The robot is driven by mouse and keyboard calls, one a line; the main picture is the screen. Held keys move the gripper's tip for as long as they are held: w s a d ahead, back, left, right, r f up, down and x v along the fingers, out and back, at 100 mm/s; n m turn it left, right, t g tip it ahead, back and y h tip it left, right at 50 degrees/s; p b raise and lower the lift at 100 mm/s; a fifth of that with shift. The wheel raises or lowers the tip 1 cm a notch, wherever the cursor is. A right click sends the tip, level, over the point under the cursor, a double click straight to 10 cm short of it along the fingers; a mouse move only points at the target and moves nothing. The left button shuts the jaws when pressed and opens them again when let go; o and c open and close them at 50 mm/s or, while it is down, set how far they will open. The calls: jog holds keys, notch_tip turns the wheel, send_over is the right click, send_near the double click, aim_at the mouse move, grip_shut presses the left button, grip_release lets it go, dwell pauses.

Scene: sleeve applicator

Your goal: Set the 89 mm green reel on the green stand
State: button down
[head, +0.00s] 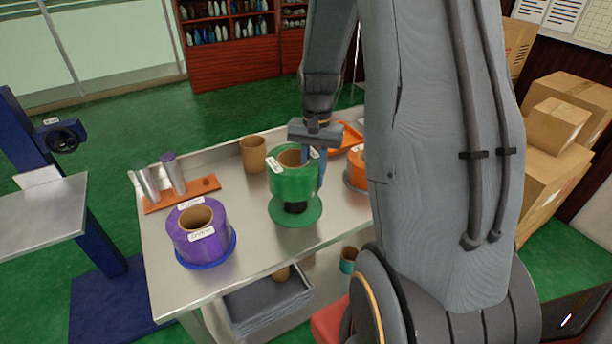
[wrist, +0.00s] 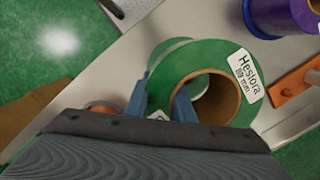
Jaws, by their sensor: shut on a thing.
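The green reel (head: 291,184) has a brown core and white labels. In the wrist view the reel (wrist: 222,60) shows a label reading "Heslora 89 mm". My gripper (head: 313,162) is shut on the reel's wall at its right side, one blue finger inside the core and one outside; both fingers (wrist: 160,103) show in the wrist view. The green stand (head: 296,220) is on the bench, its round base and the lower part of a black post showing. The reel is over the stand, apart from its base. The post's top is hidden by the reel.
A purple reel (head: 198,240) on a blue base stands at front left of the metal bench (head: 165,300). An orange reel (head: 357,170) is at right, partly hidden by my arm. A brown core (head: 253,154) and an orange rack (head: 205,186) with cylinders stand behind.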

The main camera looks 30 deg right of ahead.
jog(key=shift+f+p, duration=0.75)
jog(key=shift+f, duration=2.8)
jog(key=shift+f, duration=0.65)
jog(key=c, duration=1.8)
grip_release()
